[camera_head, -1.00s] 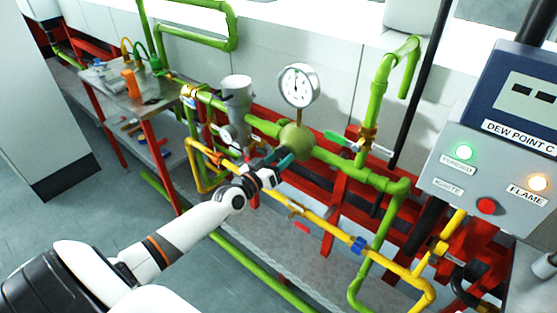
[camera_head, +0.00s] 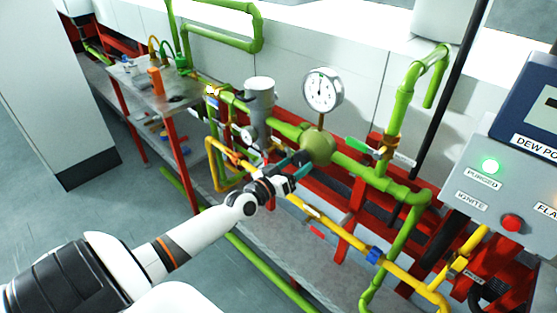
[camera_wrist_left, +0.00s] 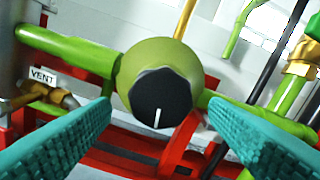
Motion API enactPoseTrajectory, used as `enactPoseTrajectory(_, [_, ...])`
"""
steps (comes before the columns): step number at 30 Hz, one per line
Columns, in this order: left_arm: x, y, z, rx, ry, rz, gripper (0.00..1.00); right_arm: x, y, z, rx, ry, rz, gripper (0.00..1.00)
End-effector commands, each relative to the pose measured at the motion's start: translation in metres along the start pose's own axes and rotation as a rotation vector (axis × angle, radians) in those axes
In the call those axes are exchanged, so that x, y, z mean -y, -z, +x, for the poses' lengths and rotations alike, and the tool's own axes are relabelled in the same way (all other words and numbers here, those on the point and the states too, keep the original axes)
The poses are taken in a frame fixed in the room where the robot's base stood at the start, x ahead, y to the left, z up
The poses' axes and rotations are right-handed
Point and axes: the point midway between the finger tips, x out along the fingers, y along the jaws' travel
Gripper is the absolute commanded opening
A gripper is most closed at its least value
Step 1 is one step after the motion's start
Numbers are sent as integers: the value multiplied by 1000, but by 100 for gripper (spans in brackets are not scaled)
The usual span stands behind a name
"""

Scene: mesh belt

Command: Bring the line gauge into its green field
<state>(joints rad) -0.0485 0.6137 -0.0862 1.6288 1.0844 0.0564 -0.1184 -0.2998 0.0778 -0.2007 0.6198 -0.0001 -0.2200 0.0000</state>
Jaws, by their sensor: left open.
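The line gauge (camera_head: 322,91) is a round white dial on a short stem above the green regulator body (camera_head: 319,147). Its needle points roughly up; the coloured fields are too small to read. In the left wrist view the regulator body (camera_wrist_left: 133,62) carries a black knob (camera_wrist_left: 160,97) with a white mark pointing nearly straight down. My left gripper (camera_head: 300,166) is open in front of the regulator. In the left wrist view its teal fingers show to the left and right of the knob, apart from it in the picture. My right gripper is not in view.
A grey cylinder (camera_head: 260,104) stands left of the regulator, near a VENT label (camera_wrist_left: 43,76). A green-handled valve (camera_head: 365,146) is on the right. Yellow pipe (camera_head: 330,222) runs below. A control box (camera_head: 478,180) with a lit PURGED lamp and red button stands at right.

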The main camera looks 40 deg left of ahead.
Motion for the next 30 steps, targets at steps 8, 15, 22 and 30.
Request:
enactPoseTrajectory(8, [-1,4,-60,-5,-1,3,70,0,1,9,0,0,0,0])
enactPoseTrajectory(15, [-1,2,-93,-3,0,3,70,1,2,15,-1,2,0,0])
enactPoseTrajectory(22, [0,0,-100,0,0,2,70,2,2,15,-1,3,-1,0])
enactPoseTrajectory(30, [0,0,-100,-1,0,2,70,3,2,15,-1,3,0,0])
